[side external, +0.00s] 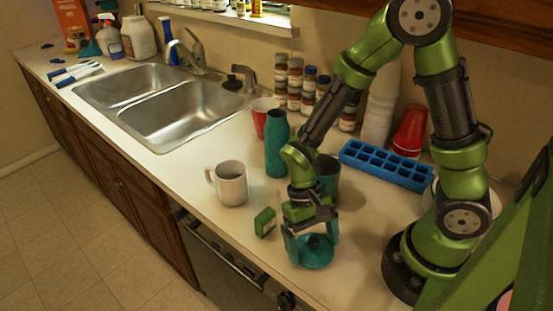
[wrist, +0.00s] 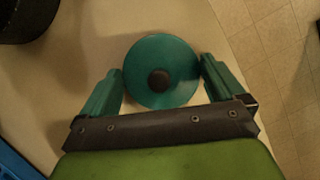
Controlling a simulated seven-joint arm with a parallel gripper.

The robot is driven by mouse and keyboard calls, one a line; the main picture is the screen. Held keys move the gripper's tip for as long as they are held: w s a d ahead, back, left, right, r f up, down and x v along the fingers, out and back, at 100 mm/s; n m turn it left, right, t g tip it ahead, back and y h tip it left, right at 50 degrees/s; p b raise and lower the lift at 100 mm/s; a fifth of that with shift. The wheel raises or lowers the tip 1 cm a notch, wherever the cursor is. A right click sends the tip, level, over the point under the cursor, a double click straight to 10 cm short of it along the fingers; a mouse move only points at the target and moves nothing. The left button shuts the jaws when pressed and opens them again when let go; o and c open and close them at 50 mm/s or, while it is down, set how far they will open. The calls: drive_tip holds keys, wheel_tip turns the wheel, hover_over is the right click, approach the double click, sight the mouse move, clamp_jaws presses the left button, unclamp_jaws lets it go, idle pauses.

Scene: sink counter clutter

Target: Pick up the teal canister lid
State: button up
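The teal canister lid (side external: 316,256) is a round disc with a dark knob, lying on the counter near its front edge. In the wrist view the lid (wrist: 145,60) shows nearly whole between the fingers. My gripper (side external: 313,249) points down over the lid with one finger on each side. In the wrist view my gripper (wrist: 162,66) is open, its fingertips close to the lid's rim on both sides. I cannot tell whether they touch it. A dark teal canister (side external: 327,174) stands behind my gripper, partly hidden by it.
A small green box (side external: 265,222) and a white mug (side external: 229,184) stand left of my gripper. A teal bottle (side external: 277,146), red cup (side external: 263,115) and blue tray (side external: 387,165) stand farther back. The counter's front edge is near the lid.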

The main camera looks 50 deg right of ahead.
sight(313, 238)
drive_tip(key=shift+c, duration=1.2)
drive_tip(key=shift+r, duration=0.1)
wheel_tip(313, 238, up, 9)
drive_tip(key=shift+w+r, duration=0.1)
drive_tip(key=w+d+r+m+t+y, duration=0.1)
drive_tip(key=w+d+r+m+t, duration=0.1)
drive_tip(key=w+d+r+m, duration=0.45)
drive_tip(key=w+d+r+m+t+y, duration=0.15)
drive_tip(key=d+m, duration=0.25)
drive_tip(key=d, duration=0.6)
wheel_tip(313, 238, down, 6)
drive_tip(key=shift+a+f+g, duration=0.2)
drive_tip(key=shift+a+g, duration=0.15)
drive_tip(key=shift+w+f+n, duration=0.1)
drive_tip(key=shift+w+n, duration=0.05)
drive_tip(key=shift+n, duration=0.1)
idle(0.5)
drive_tip(key=o, duration=0.6)
